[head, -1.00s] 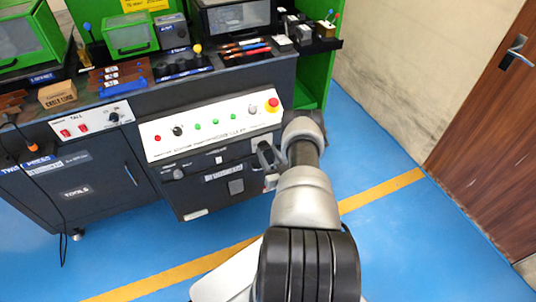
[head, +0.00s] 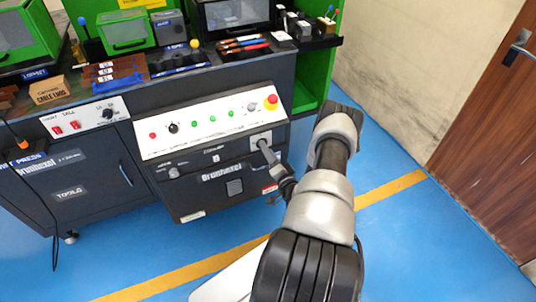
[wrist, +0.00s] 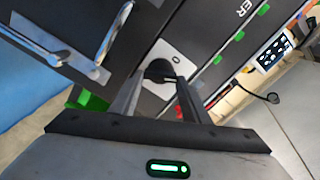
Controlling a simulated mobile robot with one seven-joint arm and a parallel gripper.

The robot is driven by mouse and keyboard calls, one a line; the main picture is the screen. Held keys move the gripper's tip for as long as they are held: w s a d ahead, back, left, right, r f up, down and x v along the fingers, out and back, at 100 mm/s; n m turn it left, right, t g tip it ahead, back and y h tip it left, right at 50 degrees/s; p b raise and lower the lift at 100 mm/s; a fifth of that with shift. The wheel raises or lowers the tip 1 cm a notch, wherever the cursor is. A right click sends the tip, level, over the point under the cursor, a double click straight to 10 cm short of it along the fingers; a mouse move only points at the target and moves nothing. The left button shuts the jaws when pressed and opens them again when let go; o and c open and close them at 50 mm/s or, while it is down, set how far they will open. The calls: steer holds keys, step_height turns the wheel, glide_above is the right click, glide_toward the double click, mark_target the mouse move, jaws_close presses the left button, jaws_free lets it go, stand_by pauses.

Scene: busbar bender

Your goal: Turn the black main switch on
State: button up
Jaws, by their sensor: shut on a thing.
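The black main switch (wrist: 157,70) is a dark rotary knob on a pale square plate (wrist: 173,58), seen in the wrist view. In the head view the plate (head: 260,138) is at the right end of the dark cabinet front, below the white button panel. My gripper (wrist: 160,82) has one finger on each side of the knob and is shut on it. In the head view my gripper (head: 264,148) reaches the plate from the front and covers the knob. The knob's turn position cannot be told.
The white panel (head: 205,122) above carries a red emergency stop (head: 271,101), green buttons and a smaller black knob (head: 173,128). A cable hangs at the cabinet's left. Blue floor (head: 400,225) lies open to the right, before a brown door (head: 490,130).

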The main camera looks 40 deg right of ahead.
steer(key=m, duration=0.5)
steer(key=shift+w+m, duration=0.1)
steer(key=shift+m, duration=0.2)
stand_by(0.4)
steer(key=o, duration=1)
steer(key=shift+o, duration=0.2)
steer(key=shift+f, duration=0.1)
steer(key=p+v, duration=0.3)
steer(key=v, duration=1.4)
steer(key=shift+s, duration=0.2)
steer(key=shift+a, duration=0.1)
